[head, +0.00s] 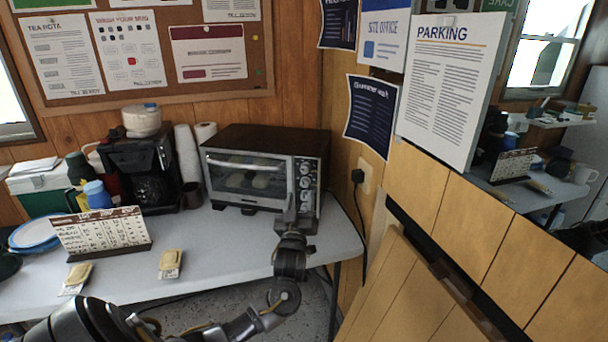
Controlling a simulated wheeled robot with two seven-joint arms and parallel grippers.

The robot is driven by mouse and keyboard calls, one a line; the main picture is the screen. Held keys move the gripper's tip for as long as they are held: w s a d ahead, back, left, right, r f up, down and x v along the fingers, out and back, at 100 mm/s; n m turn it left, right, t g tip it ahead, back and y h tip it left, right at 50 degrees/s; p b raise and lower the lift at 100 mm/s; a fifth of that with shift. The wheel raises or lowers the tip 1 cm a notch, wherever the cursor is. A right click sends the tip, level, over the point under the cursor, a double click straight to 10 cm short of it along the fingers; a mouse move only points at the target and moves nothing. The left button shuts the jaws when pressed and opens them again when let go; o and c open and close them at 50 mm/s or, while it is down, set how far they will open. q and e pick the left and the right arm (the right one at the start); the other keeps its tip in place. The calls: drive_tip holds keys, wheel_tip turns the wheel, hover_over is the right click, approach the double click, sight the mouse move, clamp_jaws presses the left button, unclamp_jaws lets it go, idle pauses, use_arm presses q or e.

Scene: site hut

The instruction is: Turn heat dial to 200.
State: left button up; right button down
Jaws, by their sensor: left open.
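A toaster oven (262,165) with a dark top and a silver front stands at the right end of the white table. Its glass door is shut, and pale food pieces show on the rack inside. Dials stand in a column on the panel (318,184) at the right of the door; the upper dial (305,168) shows clear. Their markings are too small to read. My left gripper (296,208) is open at the lower part of this panel, close to the lowest dial and partly covering it. I cannot tell if it touches. My right gripper is out of view.
A coffee maker (142,173) and paper rolls (188,150) stand left of the oven. The wood wall and a power cord (359,205) are close on the right.

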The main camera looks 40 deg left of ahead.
sight(304, 170)
use_arm(q)
drive_tip(key=p+x, duration=0.1)
drive_tip(key=x, duration=0.9)
drive_tip(key=c, duration=1)
